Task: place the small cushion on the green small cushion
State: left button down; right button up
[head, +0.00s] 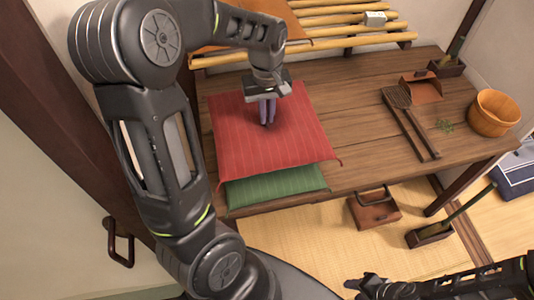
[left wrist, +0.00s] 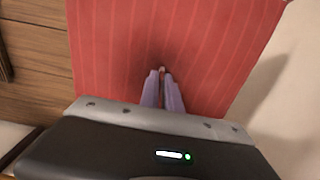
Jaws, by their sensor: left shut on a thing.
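The red striped cushion (head: 290,150) lies nearly flat above the green cushion (head: 280,187), whose front part shows below the red one's front edge. The rest of the green cushion is hidden, and I cannot tell whether the two touch. My left gripper (head: 268,122) points down and is shut on the red cushion, pinching it near its middle. The left wrist view shows the closed fingers (left wrist: 163,75) at a small dark dimple in the red cushion (left wrist: 215,45). My right gripper (head: 360,287) is low at the bottom edge, away from the cushions; its finger opening is unclear.
The wooden bench (head: 350,130) has free room right of the cushions. An orange cushion (head: 235,22) lies on a bamboo rack (head: 330,30) behind. A brown dustpan (head: 374,210) is in front.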

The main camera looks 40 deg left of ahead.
aim_at(267, 129)
pick_arm(q)
jog(key=shift+f+p, duration=0.4)
jog(key=shift+f, duration=2.7)
jog(key=shift+f, duration=0.1)
jog(key=shift+f, duration=1.8)
jog(key=c, duration=2)
grip_release()
jog(key=shift+f, duration=0.1)
jog(key=o, duration=0.4)
jog(key=shift+o, duration=0.2)
jog(key=shift+r, duration=0.2)
